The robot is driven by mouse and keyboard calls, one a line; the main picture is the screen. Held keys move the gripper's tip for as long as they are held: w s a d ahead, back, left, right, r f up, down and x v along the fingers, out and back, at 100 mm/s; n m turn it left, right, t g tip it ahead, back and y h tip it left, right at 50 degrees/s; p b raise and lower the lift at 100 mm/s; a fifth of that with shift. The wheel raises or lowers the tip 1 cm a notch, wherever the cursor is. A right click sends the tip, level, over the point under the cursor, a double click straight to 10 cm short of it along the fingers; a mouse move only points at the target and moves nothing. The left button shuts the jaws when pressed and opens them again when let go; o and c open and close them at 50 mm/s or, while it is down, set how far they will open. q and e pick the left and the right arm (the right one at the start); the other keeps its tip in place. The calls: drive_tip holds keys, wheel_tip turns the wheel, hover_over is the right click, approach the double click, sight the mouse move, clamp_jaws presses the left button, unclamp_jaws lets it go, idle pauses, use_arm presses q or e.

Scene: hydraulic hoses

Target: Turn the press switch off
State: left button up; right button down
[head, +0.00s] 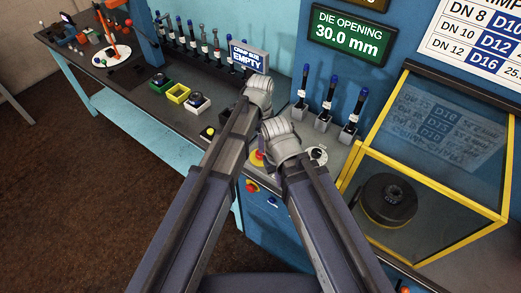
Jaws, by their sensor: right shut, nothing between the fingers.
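A red and yellow rotary switch (252,186) sits on the blue front face of the press, just below the bench edge; I take it to be the press switch. Its exact setting is too small to read. My right gripper (274,152) is shut and empty, above and slightly right of that switch, mostly hidden behind its own wrist. A yellow and red button (257,159) on the panel top is partly covered by it. My left arm reaches farther back over the bench; its wrist shows, but its fingers are hidden.
A dial (317,155) and several blue-tipped levers (330,95) stand right of my right wrist. A yellow-framed clear guard (440,160) encloses a black die on the right. Small bins (178,94) stand left; the floor is clear.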

use_arm(q)
wheel_tip(320, 180, down, 7)
drive_tip(key=b, duration=0.6)
drive_tip(key=shift+f+b, duration=0.15)
drive_tip(key=shift+b, duration=0.25)
clamp_jaws()
